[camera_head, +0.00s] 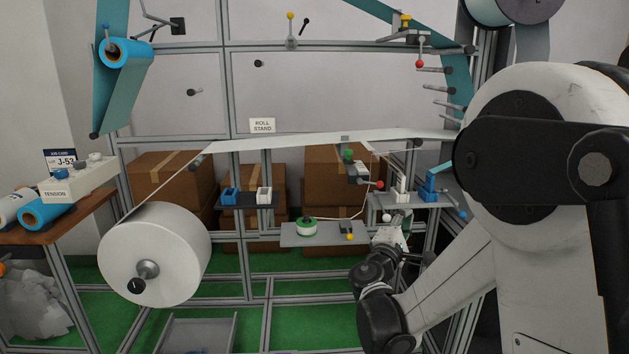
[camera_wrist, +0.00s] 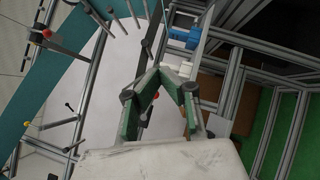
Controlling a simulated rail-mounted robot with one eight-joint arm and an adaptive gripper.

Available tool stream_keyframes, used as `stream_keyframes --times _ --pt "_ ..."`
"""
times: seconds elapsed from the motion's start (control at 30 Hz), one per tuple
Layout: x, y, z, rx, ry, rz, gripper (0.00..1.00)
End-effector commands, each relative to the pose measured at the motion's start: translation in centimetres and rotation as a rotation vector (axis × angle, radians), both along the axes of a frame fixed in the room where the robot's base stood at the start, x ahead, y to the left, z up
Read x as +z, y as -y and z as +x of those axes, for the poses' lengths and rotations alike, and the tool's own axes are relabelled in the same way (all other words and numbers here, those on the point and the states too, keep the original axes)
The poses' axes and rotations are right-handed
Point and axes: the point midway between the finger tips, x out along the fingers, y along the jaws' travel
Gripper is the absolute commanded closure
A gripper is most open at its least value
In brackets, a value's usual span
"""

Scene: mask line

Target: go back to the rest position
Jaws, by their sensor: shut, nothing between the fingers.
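My gripper (camera_wrist: 172,72) shows in the wrist view with its two green-padded fingers slanting together to a point and nothing between them. In the head view my arm bends down at the right and its wrist end is low, in front of the right part of the roll stand. The fingers are hard to make out there. Beyond the fingertips, the wrist view shows a blue fixture (camera_wrist: 183,37) and a white block (camera_wrist: 177,70). I cannot tell how far they are from the fingers.
The roll stand holds a large white roll (camera_head: 155,255) at the left and a white web (camera_head: 330,140) across. A grey shelf (camera_head: 330,236) carries a green-and-white tape roll (camera_head: 307,227). Blue fixtures (camera_head: 430,188) and metal rods (camera_head: 436,88) stand near my arm. Cardboard boxes (camera_head: 165,180) sit behind.

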Motion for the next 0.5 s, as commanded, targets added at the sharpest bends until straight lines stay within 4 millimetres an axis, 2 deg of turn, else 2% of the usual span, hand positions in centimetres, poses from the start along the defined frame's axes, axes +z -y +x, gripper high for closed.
stream_keyframes --times 0.03,0.2,0.5 --pt "1.1 0.9 -0.9 -0.011 -0.005 0.057 1.00" --pt "2.9 3.2 -3.7 -0.045 -0.022 0.267 1.00" --pt "4.5 5.7 -10.1 -0.114 -0.052 0.636 1.00"
